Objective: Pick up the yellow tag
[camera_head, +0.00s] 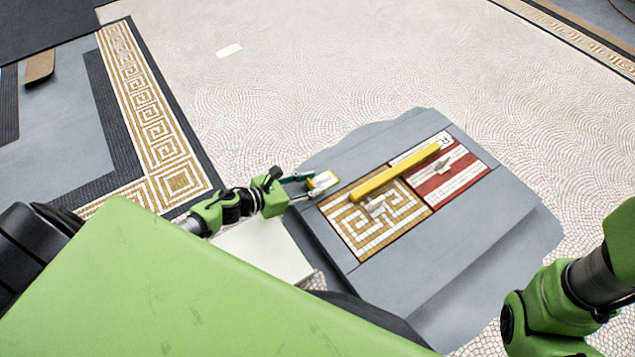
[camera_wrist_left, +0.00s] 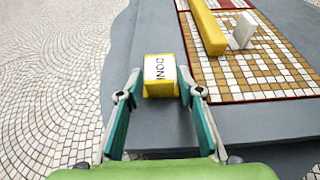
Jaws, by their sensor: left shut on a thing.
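The yellow tag (camera_head: 323,182) is a small yellow block with a white face. In the left wrist view the tag (camera_wrist_left: 160,70) shows dark lettering on that face. My left gripper (camera_head: 312,184) is shut on it. In the left wrist view its two teal fingers (camera_wrist_left: 159,84) press on the tag's left and right sides. The tag is at the left edge of the grey slab; whether it touches the slab I cannot tell. My right gripper is out of view; only green parts of that arm show at the right.
A gold-and-white patterned mosaic panel (camera_head: 349,234) and a red-and-white one (camera_head: 464,182) lie on the grey slab (camera_head: 447,250). A long yellow bar (camera_head: 395,173) lies across them, right of the tag. Small pale upright pieces stand on the panels. The paved floor beyond is mostly clear.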

